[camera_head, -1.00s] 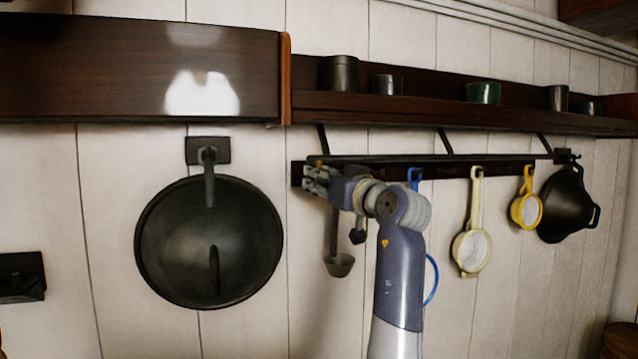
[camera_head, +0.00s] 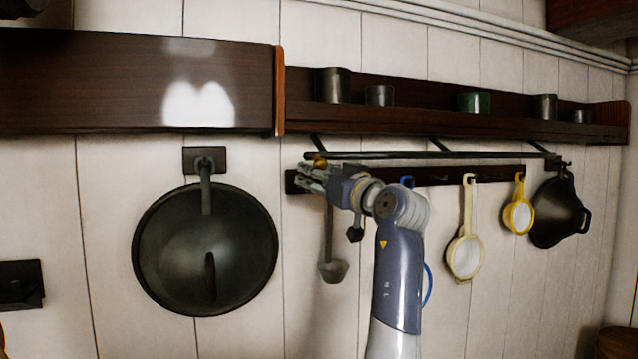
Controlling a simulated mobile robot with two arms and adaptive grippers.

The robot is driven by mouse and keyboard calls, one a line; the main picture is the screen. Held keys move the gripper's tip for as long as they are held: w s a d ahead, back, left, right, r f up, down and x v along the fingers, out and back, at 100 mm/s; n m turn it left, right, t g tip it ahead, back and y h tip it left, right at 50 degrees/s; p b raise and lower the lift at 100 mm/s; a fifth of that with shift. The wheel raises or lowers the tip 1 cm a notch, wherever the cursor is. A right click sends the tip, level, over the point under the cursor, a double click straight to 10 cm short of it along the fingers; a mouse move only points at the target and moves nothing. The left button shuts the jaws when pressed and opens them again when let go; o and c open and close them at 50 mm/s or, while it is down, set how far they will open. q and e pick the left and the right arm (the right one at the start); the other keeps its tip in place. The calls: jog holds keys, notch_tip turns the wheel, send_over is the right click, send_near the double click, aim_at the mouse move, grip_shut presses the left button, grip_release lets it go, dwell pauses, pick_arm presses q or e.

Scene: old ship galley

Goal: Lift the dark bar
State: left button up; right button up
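The dark bar (camera_head: 470,154) is a long thin rod running left to right below the wall shelf, in front of the wall. My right gripper (camera_head: 308,178) is at its left end, just below it in the picture, with the fingers pointing left. A small yellowish piece (camera_head: 320,160) shows between the bar and the fingers. The fingers are small and partly overlapped, so I cannot tell whether they are shut on the bar. My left gripper is not in view.
The shelf (camera_head: 400,117) carries several cups close above the bar. A large pan (camera_head: 205,250) hangs left; bare wall lies between.

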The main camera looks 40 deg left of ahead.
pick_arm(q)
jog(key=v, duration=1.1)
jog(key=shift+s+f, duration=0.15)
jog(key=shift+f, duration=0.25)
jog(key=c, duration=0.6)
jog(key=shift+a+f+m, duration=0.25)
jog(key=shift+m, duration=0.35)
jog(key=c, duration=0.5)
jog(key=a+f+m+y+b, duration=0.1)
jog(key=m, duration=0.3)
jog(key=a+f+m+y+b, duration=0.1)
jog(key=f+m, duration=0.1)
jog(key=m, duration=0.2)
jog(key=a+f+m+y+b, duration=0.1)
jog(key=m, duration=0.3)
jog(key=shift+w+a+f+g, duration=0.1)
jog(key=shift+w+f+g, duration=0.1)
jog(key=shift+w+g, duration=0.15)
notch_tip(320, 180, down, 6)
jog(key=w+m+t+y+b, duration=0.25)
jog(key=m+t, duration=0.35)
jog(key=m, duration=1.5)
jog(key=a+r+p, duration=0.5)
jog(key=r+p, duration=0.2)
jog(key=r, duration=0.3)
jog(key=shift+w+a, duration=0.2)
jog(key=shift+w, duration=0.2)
